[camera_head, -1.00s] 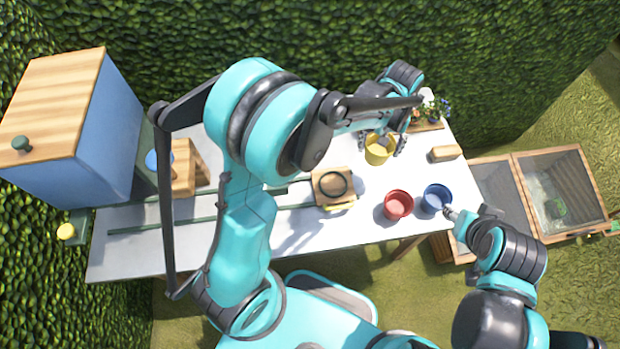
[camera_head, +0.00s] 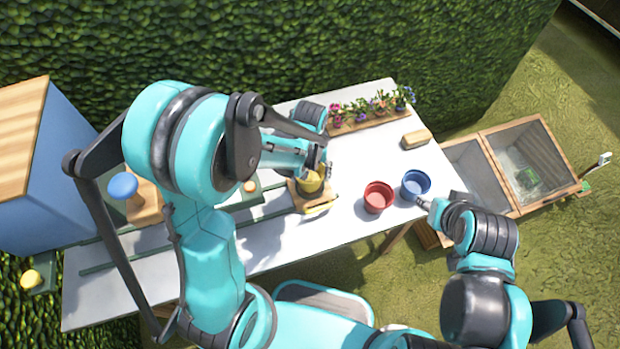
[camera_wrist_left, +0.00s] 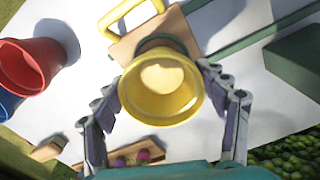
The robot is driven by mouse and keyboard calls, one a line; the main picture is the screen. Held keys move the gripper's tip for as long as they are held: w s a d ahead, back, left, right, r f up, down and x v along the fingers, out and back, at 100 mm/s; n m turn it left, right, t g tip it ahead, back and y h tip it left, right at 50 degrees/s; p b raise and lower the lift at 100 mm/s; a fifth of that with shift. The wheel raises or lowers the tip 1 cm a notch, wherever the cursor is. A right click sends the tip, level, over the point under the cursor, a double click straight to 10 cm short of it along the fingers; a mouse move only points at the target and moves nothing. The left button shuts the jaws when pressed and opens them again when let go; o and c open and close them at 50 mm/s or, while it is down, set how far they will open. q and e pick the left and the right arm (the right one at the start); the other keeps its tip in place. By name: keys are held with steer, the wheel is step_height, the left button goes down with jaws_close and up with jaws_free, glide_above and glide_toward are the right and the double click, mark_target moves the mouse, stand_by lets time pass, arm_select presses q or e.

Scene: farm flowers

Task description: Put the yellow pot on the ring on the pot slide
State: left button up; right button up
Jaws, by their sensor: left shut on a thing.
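The yellow pot (camera_head: 312,181) is upright between the fingers of my left gripper (camera_head: 318,172), which is shut on it. In the left wrist view the yellow pot (camera_wrist_left: 160,90) shows its open mouth, with a finger on each side. The wooden pot slide (camera_head: 297,203) is directly under the pot, and its yellow handle (camera_wrist_left: 128,14) shows in the wrist view. A dark ring edge (camera_wrist_left: 163,40) shows behind the pot's base; the rest is hidden. I cannot tell whether the pot rests on it. My right gripper (camera_head: 424,202) is beside the blue pot; its jaw state is unclear.
A red pot (camera_head: 378,196) and a blue pot (camera_head: 415,185) stand right of the slide. A flower planter (camera_head: 345,127) and a wooden block (camera_head: 415,139) are at the back right. A blue box (camera_head: 48,170) stands left. Open-topped wooden bins (camera_head: 529,163) are beyond the table's right end.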

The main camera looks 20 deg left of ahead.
arm_select(q)
step_height(320, 180, down, 2)
steer(key=shift+f+b, duration=0.25)
steer(key=shift+b, duration=0.15)
steer(key=o, duration=1.2)
steer(key=shift+r, duration=0.1)
steer(key=shift+c, duration=0.2)
